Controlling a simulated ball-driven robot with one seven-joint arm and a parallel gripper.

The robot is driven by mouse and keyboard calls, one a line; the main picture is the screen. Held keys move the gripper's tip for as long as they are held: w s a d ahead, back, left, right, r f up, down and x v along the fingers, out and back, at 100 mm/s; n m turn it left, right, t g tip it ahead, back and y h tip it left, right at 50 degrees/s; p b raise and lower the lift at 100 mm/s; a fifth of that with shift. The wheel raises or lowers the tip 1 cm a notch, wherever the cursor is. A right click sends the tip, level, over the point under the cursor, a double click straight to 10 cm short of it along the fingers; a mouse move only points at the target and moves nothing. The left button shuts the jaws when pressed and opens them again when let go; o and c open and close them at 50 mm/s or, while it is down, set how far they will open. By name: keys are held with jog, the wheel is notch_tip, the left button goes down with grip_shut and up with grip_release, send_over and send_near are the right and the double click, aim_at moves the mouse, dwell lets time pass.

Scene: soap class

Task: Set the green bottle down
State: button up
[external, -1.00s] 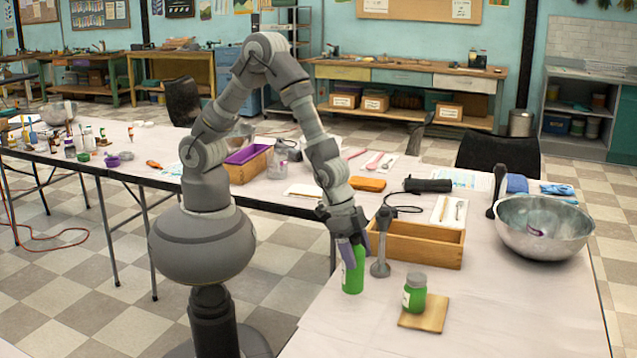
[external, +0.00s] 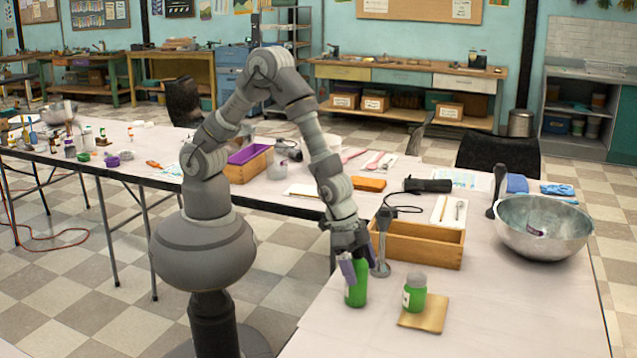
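The green bottle (external: 356,288) is upright at the near part of the white table, left of a small wooden board. My gripper (external: 359,264) points down over it, with its purple-grey fingers on either side of the bottle's upper part. The gripper looks shut on the bottle. The fingers and hand hide the bottle's top. The bottle's base is at or very close to the tabletop; I cannot tell whether it touches.
A green jar with a grey lid (external: 415,291) stands on the wooden board (external: 423,321). A dark grey stick-like tool on a round foot (external: 381,268) stands close behind the bottle. A wooden box (external: 432,256) and metal bowl (external: 546,245) lie farther back. The table front is clear.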

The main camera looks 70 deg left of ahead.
jog(key=p+v, duration=0.4)
jog(key=v, duration=0.8)
jog(key=shift+r+p, duration=0.15)
jog(key=shift+p, duration=0.2)
jog(key=w+a+r+n+t, duration=0.3)
jog(key=w+a+r, duration=0.3)
jog(key=w+r, duration=0.5)
jog(key=w+a+r+n+t, duration=0.25)
jog(key=w+a+r, duration=0.4)
jog(key=r, duration=0.75)
jog(key=w+a+r+n+t, duration=0.35)
jog(key=a+r, duration=0.65)
jog(key=r, duration=0.5)
jog(key=s+a+r+n+t+y, duration=0.1)
jog(key=s+a+r+t+y, duration=0.1)
jog(key=s+a+r, duration=0.2)
jog(key=s+a+r+n+t+y, duration=0.1)
jog(key=s+a+r, duration=0.3)
jog(key=a+r, duration=0.6)
notch_tip(320, 180, up, 5)
jog(key=shift+s+a+f+n+t+y, duration=0.1)
jog(key=shift+s+a+n+t+y, duration=0.15)
jog(key=shift+a+t+y, duration=0.2)
